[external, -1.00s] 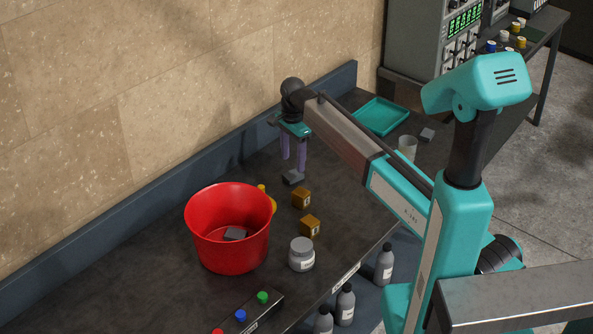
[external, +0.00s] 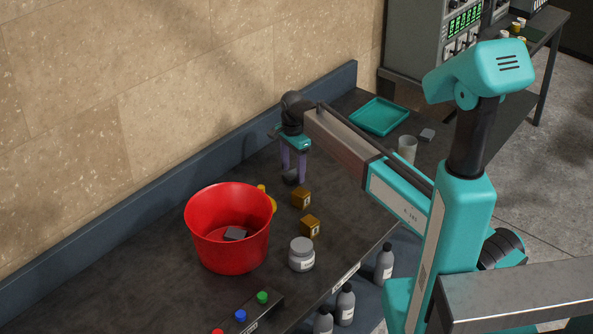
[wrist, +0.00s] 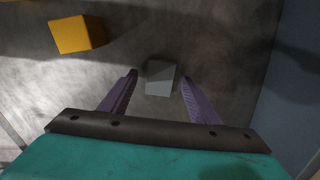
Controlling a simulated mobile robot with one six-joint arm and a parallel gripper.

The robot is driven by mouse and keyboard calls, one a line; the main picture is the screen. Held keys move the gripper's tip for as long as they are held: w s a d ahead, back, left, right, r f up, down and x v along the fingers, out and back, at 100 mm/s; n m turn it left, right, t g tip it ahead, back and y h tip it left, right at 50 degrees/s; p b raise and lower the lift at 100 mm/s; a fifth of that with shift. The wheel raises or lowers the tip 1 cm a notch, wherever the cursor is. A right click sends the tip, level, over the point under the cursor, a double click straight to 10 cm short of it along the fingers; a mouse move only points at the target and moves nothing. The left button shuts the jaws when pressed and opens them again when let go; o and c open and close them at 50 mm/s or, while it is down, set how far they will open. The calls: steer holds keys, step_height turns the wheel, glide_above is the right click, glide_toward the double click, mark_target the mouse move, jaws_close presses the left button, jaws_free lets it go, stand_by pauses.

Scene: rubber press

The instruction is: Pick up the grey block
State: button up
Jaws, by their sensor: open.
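A small grey block (external: 290,177) lies on the dark bench in the external view. In the wrist view the grey block (wrist: 160,77) sits between the tips of my two purple fingers, with a gap to each finger. My gripper (external: 294,176) is open and low over the block, pointing down; in the wrist view (wrist: 159,80) its fingers stand either side of it. The fingers partly hide the block in the external view.
A yellow item (external: 266,198) is beside the bucket. A grey jar (external: 301,255), a cup (external: 407,149) and a teal tray (external: 379,116) stand on the bench. The wall runs behind.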

mark_target(293, 174)
steer(key=shift+f, duration=0.35)
stand_by(0.3)
jaws_close()
steer(key=shift+r, duration=0.15)
step_height(293, 174, up, 10)
steer(key=b, duration=0.2)
steer(key=shift+b, duration=0.4)
stand_by(0.3)
stand_by(0.5)
